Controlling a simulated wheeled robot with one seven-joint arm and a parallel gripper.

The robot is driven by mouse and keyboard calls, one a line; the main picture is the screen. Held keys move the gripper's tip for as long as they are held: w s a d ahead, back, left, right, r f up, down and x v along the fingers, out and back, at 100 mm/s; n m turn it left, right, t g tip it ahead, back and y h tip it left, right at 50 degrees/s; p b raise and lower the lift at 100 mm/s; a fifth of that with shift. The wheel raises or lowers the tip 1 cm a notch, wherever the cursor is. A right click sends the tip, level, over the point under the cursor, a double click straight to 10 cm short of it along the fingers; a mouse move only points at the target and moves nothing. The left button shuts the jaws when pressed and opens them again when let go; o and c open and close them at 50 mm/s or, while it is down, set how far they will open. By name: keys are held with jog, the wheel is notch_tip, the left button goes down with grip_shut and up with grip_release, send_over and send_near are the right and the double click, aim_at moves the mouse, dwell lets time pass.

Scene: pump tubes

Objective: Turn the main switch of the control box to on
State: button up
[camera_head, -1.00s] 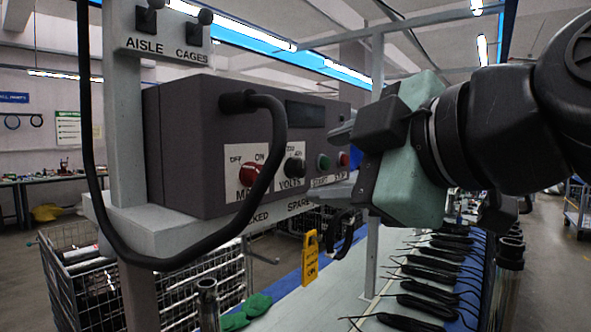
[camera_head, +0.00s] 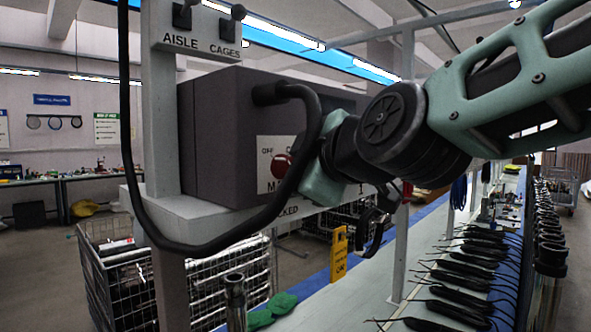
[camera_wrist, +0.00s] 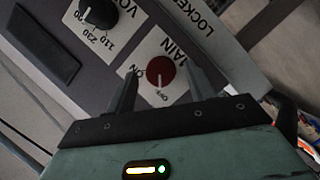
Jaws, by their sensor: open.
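The control box (camera_head: 228,135) is a dark grey case on a pale shelf. Its red round main switch (camera_head: 282,165) sits on a white MAIN label, with OFF at left; my gripper and a black cable hide part of the label. In the wrist view the red switch (camera_wrist: 160,72) has its white mark pointing toward OFF. My gripper (camera_wrist: 159,68) is open, with one finger on either side of the switch in that view. I cannot tell whether the fingers touch it. My gripper (camera_head: 322,172) is close to the panel in the head view, its fingertips mostly hidden.
The black volts knob (camera_wrist: 98,12) is beside the main switch. A thick black cable (camera_head: 308,130) loops in front of the box. AISLE and CAGES toggles (camera_head: 210,18) are above.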

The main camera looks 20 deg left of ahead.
jog(key=shift+w+a+f, duration=0.15)
jog(key=shift+w+a, duration=0.25)
jog(key=c, duration=1)
